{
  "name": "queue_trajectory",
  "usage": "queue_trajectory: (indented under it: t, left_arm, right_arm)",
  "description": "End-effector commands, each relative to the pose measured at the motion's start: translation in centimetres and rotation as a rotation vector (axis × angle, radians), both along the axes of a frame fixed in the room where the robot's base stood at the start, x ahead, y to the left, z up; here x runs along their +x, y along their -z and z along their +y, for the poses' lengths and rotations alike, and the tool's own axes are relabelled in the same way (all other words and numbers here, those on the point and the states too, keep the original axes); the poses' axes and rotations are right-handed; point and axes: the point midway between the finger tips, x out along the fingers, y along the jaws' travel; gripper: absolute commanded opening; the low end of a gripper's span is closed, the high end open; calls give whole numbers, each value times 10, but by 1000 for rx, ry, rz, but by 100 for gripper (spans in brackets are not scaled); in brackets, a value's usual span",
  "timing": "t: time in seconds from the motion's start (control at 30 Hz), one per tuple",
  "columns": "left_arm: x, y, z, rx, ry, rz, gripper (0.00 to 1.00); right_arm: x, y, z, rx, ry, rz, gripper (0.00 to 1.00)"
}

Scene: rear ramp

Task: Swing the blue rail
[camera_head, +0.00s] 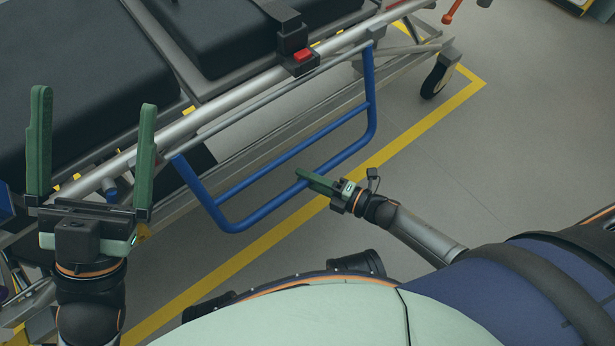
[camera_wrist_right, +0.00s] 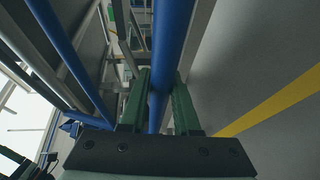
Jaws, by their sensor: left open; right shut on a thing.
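The blue rail (camera_head: 257,215) is a tubular U-shaped frame on the near side of the stretcher (camera_head: 165,135). In the head view it hangs below the silver side tube, its lower bar out toward me. My right gripper (camera_head: 303,174) is shut on that lower bar near its middle. In the right wrist view the blue rail (camera_wrist_right: 172,45) runs between the green fingers of my right gripper (camera_wrist_right: 161,90). My left gripper (camera_head: 95,115) is open and empty, its fingers pointing up, beside the stretcher's near edge at the left.
Black mattress pads (camera_head: 75,75) lie on the stretcher, with a red buckle (camera_head: 303,56) on a black strap. A caster wheel (camera_head: 437,78) stands at the upper right. A yellow line (camera_head: 425,119) crosses the grey floor. The floor at the right (camera_head: 500,140) is clear.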

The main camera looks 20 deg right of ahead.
Motion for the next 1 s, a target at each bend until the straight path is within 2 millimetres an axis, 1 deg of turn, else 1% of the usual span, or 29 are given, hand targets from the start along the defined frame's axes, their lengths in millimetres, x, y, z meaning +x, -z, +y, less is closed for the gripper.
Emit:
queue_trajectory:
  t: [0.03,0.17,0.2,1.0]
  left_arm:
    - [0,0,0,0,0,0,100]
    - [0,0,0,-1,1,0,100]
    - [0,0,0,-1,1,0,100]
    - [0,0,0,-1,-1,0,100]
  right_arm:
    - [0,0,0,0,0,0,16]
    - [0,0,0,0,0,0,1]
    - [0,0,0,0,0,0,0]
    - [0,0,0,0,0,0,0]
